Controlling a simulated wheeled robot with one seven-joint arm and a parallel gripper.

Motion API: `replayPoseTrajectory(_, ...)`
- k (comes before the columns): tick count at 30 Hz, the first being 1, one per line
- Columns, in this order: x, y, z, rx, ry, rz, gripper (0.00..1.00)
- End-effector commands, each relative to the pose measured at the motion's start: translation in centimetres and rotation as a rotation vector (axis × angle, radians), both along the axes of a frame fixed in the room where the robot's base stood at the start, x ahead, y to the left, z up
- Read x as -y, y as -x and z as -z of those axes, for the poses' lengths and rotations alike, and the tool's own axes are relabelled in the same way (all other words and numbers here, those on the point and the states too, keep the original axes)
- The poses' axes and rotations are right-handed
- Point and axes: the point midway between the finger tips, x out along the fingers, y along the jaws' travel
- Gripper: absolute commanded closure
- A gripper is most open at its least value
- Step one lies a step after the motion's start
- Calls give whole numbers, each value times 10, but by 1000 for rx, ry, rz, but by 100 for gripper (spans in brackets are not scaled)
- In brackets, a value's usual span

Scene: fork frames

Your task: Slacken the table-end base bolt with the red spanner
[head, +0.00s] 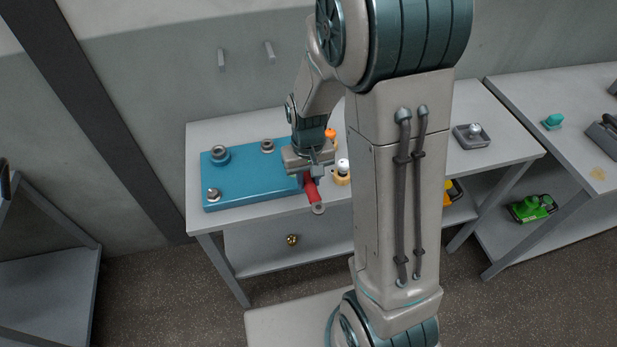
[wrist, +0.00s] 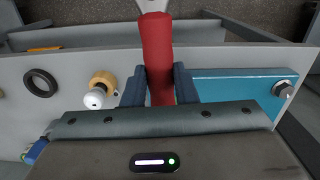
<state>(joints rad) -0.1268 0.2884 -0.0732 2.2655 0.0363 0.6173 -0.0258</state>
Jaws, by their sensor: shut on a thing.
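My gripper (head: 312,173) is shut on the red spanner (head: 313,192), above the right end of the blue base plate (head: 245,182). The spanner's grey end points toward the table's front edge. In the wrist view the red handle (wrist: 158,55) is between the two dark fingers (wrist: 159,88). A hex-headed base bolt (head: 213,194) is at the plate's front left corner; it also shows in the wrist view (wrist: 284,90), well to the side of the spanner. The spanner is apart from that bolt. The plate's right end is partly hidden by my gripper.
A round fitting (head: 220,154) and a smaller nut (head: 267,145) are at the plate's back. A yellow piece with a white knob (head: 342,172) stands right of my gripper. A black ring (wrist: 40,82) lies beyond it. A grey block (head: 471,136) is further right.

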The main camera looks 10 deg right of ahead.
Motion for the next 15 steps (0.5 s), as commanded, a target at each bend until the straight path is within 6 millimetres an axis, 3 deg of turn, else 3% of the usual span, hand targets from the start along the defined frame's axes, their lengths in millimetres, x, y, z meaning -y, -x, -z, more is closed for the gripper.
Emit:
replayPoseTrajectory(5,0,1,1,2,0,0,100)
replayPoseTrajectory(15,0,1,27,0,0,0,100)
